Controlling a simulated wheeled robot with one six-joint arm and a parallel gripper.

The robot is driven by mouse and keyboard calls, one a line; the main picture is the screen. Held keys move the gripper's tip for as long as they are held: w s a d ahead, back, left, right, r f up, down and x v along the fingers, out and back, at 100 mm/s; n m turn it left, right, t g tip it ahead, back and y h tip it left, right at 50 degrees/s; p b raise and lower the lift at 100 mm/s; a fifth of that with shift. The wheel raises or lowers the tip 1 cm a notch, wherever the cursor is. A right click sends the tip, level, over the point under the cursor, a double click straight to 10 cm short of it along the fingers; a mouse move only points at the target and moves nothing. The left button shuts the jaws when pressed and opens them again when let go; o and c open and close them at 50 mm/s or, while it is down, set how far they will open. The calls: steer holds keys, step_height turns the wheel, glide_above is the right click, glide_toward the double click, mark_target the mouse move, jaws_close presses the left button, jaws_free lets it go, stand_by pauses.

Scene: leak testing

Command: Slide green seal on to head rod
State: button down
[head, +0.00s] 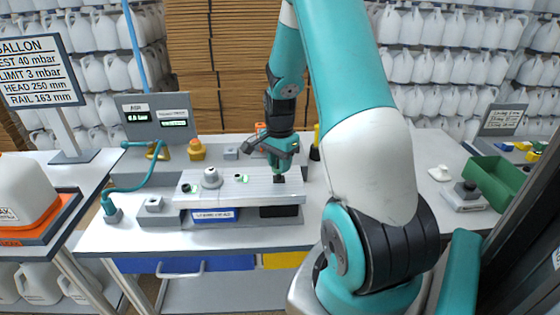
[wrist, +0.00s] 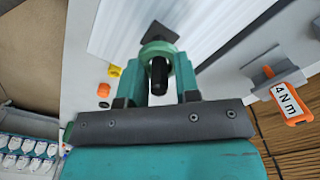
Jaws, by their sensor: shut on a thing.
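My gripper (head: 281,165) reaches down at the right end of the pale metal rail (head: 225,192). In the wrist view its two teal fingers (wrist: 158,72) are shut on the green seal (wrist: 147,48), a small ring. A black head rod (wrist: 158,76) stands between the fingers and appears to pass through the ring, its near end towards the wrist camera. A dark square block (wrist: 158,30) shows just beyond the ring; it also shows under the gripper in the head view (head: 279,179). How far down the rod the seal sits is hard to tell.
A grey knob (head: 211,178) and dark green-ringed fittings (head: 189,188) stand on the rail. A gauge panel (head: 158,117) and orange fitting (head: 196,150) are behind. An orange-edged 4 Nm tool (wrist: 289,100) lies near the gripper. A green bin (head: 497,180) stands right.

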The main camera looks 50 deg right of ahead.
steer(key=shift+f+b, duration=0.55)
steer(key=shift+f, duration=0.4)
steer(key=c, duration=0.8)
jaws_free()
steer(key=shift+o, duration=0.2)
step_height(320, 180, up, 17)
steer(key=b, duration=0.2)
steer(key=shift+r, duration=0.2)
